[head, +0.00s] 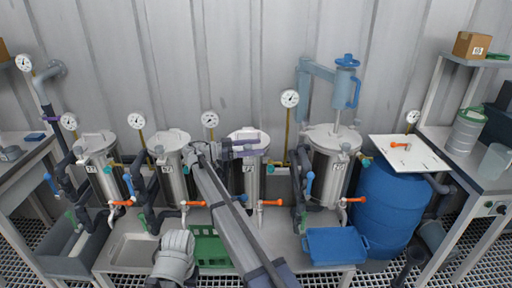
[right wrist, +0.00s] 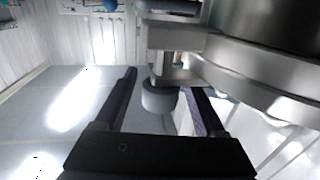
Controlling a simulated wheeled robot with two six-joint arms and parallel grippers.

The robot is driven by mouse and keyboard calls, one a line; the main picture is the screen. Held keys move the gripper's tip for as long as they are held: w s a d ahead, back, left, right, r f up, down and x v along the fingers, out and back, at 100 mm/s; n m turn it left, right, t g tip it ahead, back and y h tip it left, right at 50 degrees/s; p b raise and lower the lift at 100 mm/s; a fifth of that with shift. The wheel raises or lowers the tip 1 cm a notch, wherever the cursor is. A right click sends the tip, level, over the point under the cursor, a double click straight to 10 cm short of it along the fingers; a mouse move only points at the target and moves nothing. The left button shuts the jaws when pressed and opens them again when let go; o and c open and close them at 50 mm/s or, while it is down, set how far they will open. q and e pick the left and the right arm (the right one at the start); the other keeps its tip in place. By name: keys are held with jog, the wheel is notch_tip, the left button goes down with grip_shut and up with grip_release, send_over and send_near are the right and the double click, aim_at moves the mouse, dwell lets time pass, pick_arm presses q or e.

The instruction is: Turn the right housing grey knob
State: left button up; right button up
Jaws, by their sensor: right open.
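Several steel housings stand in a row on the bench. The third from the left (head: 247,185) has my right gripper (head: 245,148) at its lid, and the rightmost, larger one (head: 332,165) stands apart from the gripper. In the right wrist view, my right gripper (right wrist: 165,95) is open, with dark fingers on either side of a short grey knob (right wrist: 159,98). The knob sits below a metal bracket beside a steel housing rim (right wrist: 265,80). I cannot tell whether the fingers touch it. The knob is hidden in the head view.
Orange-handled valves (head: 271,203) and dial gauges (head: 289,98) stand around the housings. A blue bin (head: 335,246) and green crate (head: 208,250) are at the front. A blue barrel (head: 385,210) carries a white board (head: 410,153) at right.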

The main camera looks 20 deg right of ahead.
jog(key=a, duration=0.7)
jog(key=shift+w, duration=0.4)
jog(key=shift+a, duration=0.15)
